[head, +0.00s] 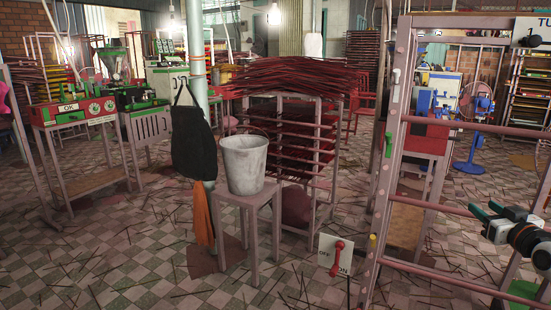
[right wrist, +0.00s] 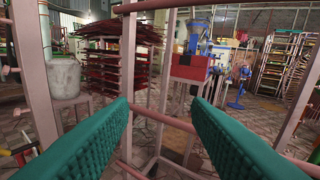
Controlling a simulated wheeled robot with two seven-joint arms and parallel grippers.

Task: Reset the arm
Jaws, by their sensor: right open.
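My right gripper (head: 486,209) is at the right side of the head view, in front of a pinkish rack frame (head: 396,130). Its two green, textured fingers are spread apart with nothing between them, as the right wrist view (right wrist: 161,106) also shows. Rails of the frame (right wrist: 165,118) cross behind the fingers there. My left gripper is not in the head view.
A grey bucket (head: 244,165) stands on a stool (head: 248,202), beside a rack of dark red incense sticks (head: 290,78). A white OFF/ON switch panel (head: 327,246) with a red lever is by the frame. Loose sticks litter the checkered floor (head: 120,240).

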